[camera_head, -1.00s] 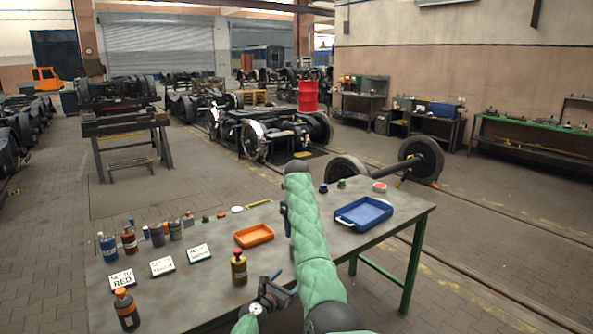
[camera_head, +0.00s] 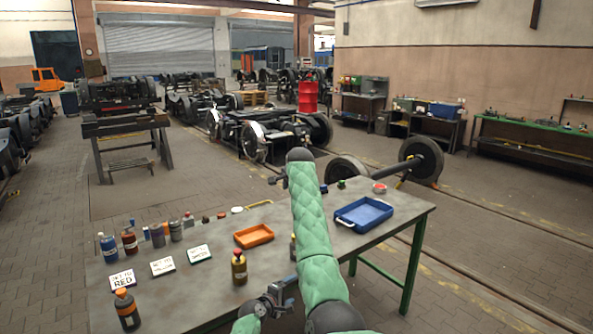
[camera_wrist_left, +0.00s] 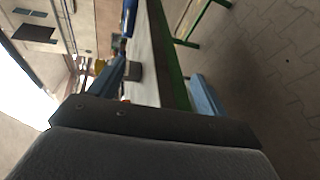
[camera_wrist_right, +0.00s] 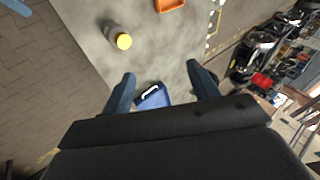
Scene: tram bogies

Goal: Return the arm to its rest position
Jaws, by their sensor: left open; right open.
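My right gripper (camera_head: 276,180) is at the end of the raised green-sleeved arm, above the far side of the table. In the right wrist view its two fingers (camera_wrist_right: 162,86) are apart with nothing between them held; the blue tray lies well below. My left gripper (camera_head: 285,284) is low at the table's near edge. In the left wrist view its fingers (camera_wrist_left: 158,85) are spread and empty, with the table edge beyond. My right arm hides part of the table and part of a bottle (camera_head: 293,246) beside it.
The grey table (camera_head: 205,290) carries an orange tray (camera_head: 254,236), a blue tray (camera_head: 364,214), a yellow-labelled bottle (camera_head: 239,267), label cards (camera_head: 162,266) and several bottles at the left. A wheelset (camera_head: 424,160) and a bogie (camera_head: 262,132) stand behind. The table's right end is partly clear.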

